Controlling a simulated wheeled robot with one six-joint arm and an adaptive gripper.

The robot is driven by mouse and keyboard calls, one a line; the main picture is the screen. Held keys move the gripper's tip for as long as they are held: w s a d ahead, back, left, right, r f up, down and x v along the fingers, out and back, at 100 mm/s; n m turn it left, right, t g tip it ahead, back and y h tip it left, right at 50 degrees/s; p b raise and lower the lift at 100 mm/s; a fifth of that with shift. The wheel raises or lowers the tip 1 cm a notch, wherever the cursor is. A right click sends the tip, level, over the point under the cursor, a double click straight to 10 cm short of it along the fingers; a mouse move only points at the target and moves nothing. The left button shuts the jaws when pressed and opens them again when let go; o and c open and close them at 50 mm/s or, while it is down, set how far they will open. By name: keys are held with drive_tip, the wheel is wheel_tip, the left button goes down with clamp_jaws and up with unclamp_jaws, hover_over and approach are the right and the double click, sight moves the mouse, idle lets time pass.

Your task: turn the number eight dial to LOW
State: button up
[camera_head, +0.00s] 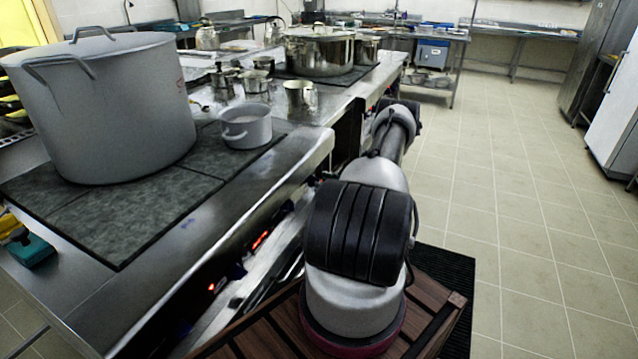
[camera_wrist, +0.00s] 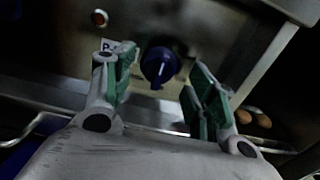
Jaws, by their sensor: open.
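A dark blue dial (camera_wrist: 160,66) sits on the metal stove front in the wrist view, its pointer ridge roughly upright. I cannot read a number or LOW mark on it. My gripper (camera_wrist: 161,72) is open, with one green-padded finger on each side of the dial. The fingers appear apart from it; how far the tips are from the panel is hard to tell. In the head view my arm hides the gripper, and other dark dials show along the stove front (camera_head: 237,270).
A small round red light (camera_wrist: 99,18) is on the panel above left of the dial. A large stockpot (camera_head: 110,105) and a small pot (camera_head: 246,126) stand on the stove top. The tiled floor (camera_head: 520,210) to the right is clear.

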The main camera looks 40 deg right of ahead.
drive_tip(key=shift+x, duration=1.2)
drive_tip(key=shift+c, duration=0.5)
drive_tip(key=c, duration=0.9)
